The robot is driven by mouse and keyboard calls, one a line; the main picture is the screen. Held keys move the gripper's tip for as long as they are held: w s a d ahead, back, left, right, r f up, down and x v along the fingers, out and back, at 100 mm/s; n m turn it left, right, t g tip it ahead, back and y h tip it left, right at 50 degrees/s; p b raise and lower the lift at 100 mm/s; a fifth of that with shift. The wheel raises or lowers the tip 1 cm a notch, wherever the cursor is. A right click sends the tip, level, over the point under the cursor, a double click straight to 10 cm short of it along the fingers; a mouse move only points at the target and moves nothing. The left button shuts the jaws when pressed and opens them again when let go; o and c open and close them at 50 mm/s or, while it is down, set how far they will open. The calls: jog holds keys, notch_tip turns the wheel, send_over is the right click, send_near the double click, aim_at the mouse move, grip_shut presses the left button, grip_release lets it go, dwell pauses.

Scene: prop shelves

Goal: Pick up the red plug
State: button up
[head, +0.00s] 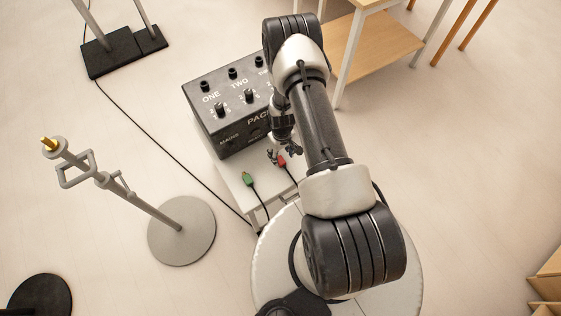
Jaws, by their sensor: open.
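The red plug (282,161) lies on a small light-coloured stand (232,178), with a dark cable running from it toward the lower right. My gripper (272,155) is open, just beside the red plug at its upper left in the head view. I cannot tell whether a fingertip touches the plug. My arm passes over the right side of the stand and hides part of it.
A green plug (247,179) lies on the same stand, left of the red one. A black box (232,142) with knobs and sockets stands right behind. A grey round-based stand (182,232) is at left. A wooden shelf (375,50) stands at upper right. Open floor lies at right.

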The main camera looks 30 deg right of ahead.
jog(key=f, duration=0.2)
jog(key=f+b, duration=0.1)
jog(key=f, duration=0.1)
jog(key=shift+w+a+f+b, duration=0.1)
jog(key=shift+a+f+b, duration=0.1)
jog(key=shift+f+b, duration=0.1)
jog(key=shift+r, duration=0.1)
jog(key=c, duration=1.1)
jog(key=shift+r, duration=0.1)
jog(key=shift+c, duration=0.2)
notch_tip(320, 180, up, 20)
jog(key=p, duration=0.6)
jog(key=a+r, duration=0.6)
jog(key=r, duration=0.5)
jog(key=a+r, duration=0.7)
jog(key=r, duration=0.4)
send_over(281, 160)
notch_tip(281, 160, down, 22)
